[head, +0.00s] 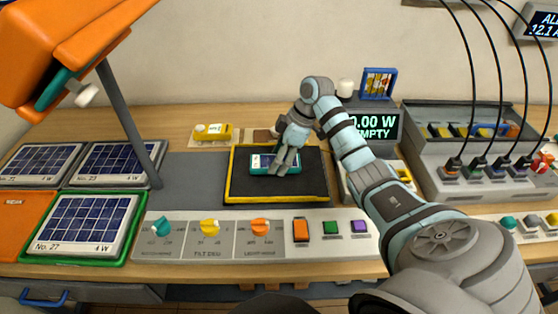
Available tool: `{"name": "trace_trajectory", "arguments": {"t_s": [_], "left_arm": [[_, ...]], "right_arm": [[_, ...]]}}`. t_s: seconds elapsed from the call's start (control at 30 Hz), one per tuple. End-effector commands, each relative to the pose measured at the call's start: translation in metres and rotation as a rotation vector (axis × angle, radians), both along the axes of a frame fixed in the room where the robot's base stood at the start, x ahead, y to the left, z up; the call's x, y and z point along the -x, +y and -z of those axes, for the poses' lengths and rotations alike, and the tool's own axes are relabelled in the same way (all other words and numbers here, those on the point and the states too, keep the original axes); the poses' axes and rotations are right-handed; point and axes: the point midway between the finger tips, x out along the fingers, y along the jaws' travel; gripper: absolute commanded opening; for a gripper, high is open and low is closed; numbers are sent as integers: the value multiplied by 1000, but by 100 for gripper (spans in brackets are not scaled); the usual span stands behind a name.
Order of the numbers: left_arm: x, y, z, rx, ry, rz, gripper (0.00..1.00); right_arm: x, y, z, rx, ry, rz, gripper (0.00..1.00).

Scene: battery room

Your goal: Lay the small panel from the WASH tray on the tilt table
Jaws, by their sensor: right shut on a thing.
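The small panel (262,160), with a teal edge and a pale label, is on or just above the dark, yellow-rimmed tilt table (310,187), near its middle. I cannot tell whether it fully rests on the surface. My right gripper (281,167) reaches in from the right and is shut on the panel's right part, hiding some of it. I cannot make out a WASH label on any tray. My left gripper is not in view.
Framed solar panels (84,222) stand at the left beside an orange tray (18,215). An orange lamp (70,45) hangs over them. A knob and button strip (275,222) runs along the front. A display (385,125) reading EMPTY and a cabled unit (470,165) stand at the right.

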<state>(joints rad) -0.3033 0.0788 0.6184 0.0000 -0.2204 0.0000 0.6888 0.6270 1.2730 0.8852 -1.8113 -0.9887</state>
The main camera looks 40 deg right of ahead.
Motion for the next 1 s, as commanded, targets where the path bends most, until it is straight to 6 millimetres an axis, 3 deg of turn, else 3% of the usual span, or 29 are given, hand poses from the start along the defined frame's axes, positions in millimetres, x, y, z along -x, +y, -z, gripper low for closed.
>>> {"name": "trace_trajectory", "arguments": {"t_s": [0.03,0.1,0.37,0.4,0.5,0.83,1.0], "left_arm": [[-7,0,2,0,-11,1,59],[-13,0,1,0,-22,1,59],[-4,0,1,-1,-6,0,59],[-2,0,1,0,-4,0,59],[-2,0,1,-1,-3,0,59],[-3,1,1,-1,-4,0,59],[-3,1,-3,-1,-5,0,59]], "right_arm": [[1,0,9,0,3,1,20],[1,0,11,1,1,1,9],[0,1,13,0,0,-3,9],[0,1,13,0,0,-3,56],[0,1,13,0,0,-2,72],[0,1,11,0,-1,-2,73],[4,-7,-13,3,-3,-3,73]]}}
